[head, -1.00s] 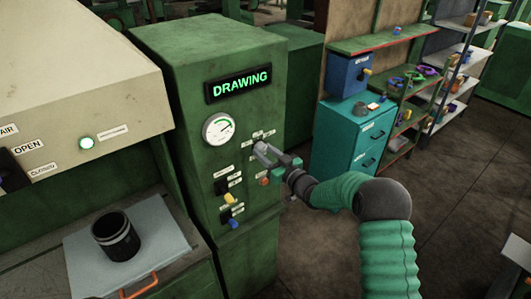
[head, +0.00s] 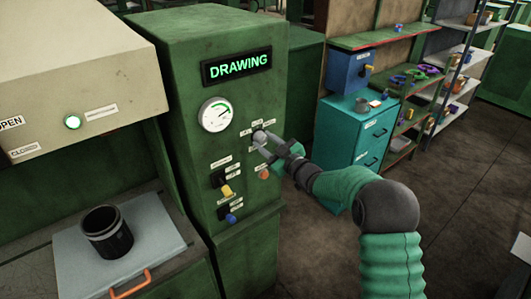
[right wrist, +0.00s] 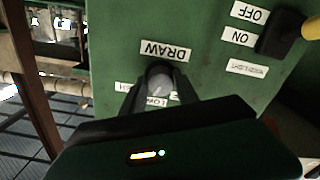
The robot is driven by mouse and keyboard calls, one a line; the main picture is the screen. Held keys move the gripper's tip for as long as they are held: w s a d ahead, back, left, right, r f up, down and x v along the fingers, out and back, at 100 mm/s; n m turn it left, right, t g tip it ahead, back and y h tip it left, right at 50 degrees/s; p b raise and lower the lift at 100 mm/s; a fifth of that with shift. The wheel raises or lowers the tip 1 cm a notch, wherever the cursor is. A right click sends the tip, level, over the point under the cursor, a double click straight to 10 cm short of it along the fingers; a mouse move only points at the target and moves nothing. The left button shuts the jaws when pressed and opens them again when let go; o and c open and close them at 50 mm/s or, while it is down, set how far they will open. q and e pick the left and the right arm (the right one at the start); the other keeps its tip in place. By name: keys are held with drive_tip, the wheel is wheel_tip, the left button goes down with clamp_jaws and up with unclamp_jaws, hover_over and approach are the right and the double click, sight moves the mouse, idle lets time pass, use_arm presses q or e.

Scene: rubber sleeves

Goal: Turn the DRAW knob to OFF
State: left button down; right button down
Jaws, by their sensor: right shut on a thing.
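The DRAW knob (right wrist: 160,72) is a grey, rounded knob on the green panel (right wrist: 205,60), under a white DRAW label (right wrist: 166,50) that appears upside down in the right wrist view. My right gripper (right wrist: 158,82) is shut on this knob, one dark finger on each side. In the head view my right gripper (head: 262,142) reaches the panel from the right and hides most of the knob. A LOW label shows partly between the fingers, and which label the knob points to cannot be told. The display (head: 237,66) reads DRAWING in green. My left gripper is out of view.
A gauge (head: 216,114) is left of the gripper. A yellow-handled switch (head: 226,190), a blue one (head: 231,217) and an orange button (head: 263,173) are below. A dark sleeve (head: 107,232) stands on a tray at left. Teal drawers (head: 352,140) stand behind my arm.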

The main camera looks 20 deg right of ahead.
drive_tip(key=n+b, duration=0.9)
drive_tip(key=b, duration=0.3)
drive_tip(key=shift+f+n, duration=0.15)
drive_tip(key=shift+n, duration=0.25)
drive_tip(key=shift+r+n+b, duration=0.2)
drive_tip(key=shift+n+b, duration=1.35)
drive_tip(key=shift+n, duration=0.15)
drive_tip(key=c, duration=1.4)
unclamp_jaws()
drive_tip(key=o, duration=0.5)
drive_tip(key=shift+w+f, duration=0.1)
drive_tip(key=shift+w, duration=0.05)
